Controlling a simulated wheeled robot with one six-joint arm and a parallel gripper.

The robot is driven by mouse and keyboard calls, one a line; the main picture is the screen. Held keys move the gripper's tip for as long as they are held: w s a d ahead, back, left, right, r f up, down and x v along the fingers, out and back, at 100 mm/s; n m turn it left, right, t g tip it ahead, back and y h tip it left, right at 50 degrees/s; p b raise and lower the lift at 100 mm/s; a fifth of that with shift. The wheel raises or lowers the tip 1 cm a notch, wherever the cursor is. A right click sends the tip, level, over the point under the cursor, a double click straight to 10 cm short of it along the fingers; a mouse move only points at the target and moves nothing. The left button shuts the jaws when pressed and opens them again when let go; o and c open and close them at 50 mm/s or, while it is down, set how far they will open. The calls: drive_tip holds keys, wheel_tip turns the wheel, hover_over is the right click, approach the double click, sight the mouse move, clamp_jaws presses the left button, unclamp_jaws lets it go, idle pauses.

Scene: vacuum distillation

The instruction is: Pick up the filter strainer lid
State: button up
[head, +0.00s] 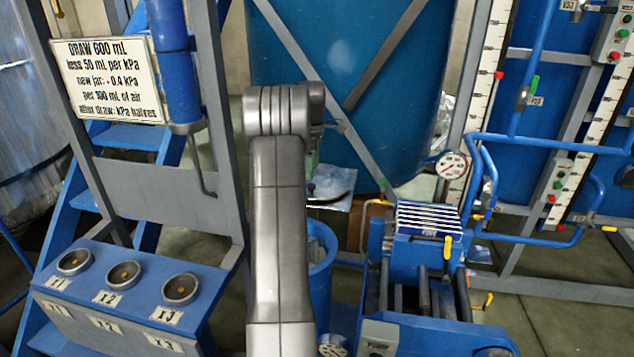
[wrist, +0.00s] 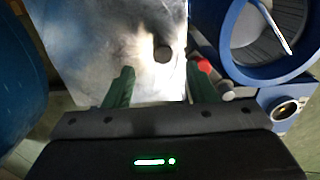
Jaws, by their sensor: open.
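In the wrist view my gripper (wrist: 160,82) is open, its two green fingers apart with nothing between them. A dark round knob (wrist: 162,53) shows just beyond the gap between the fingertips, over a bright silvery sheet-like surface (wrist: 100,35). It may be the handle of the filter strainer lid; the lid's outline cannot be told apart from the glare. In the head view a silvery patch (head: 335,181) with a dark curved edge shows right of my arm. My gripper is mostly hidden behind the arm there.
An open blue cylinder (wrist: 226,45) stands right of the fingers, a pale rod across its mouth. A red knob (wrist: 204,66) is close to the right finger. In the head view a blue machine (head: 400,335) stands right, a three-socket panel (head: 128,258) left, a large blue tank (head: 385,120) behind.

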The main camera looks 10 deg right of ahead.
drive_tip(key=shift+s+a+f+p, duration=0.15)
drive_tip(key=shift+f+p, duration=0.1)
drive_tip(key=shift+f, duration=1.3)
drive_tip(key=shift+w+a+f+p, duration=0.1)
drive_tip(key=shift+f+p, duration=0.15)
drive_tip(key=shift+f, duration=1.25)
drive_tip(key=shift+r, duration=0.1)
clamp_jaws()
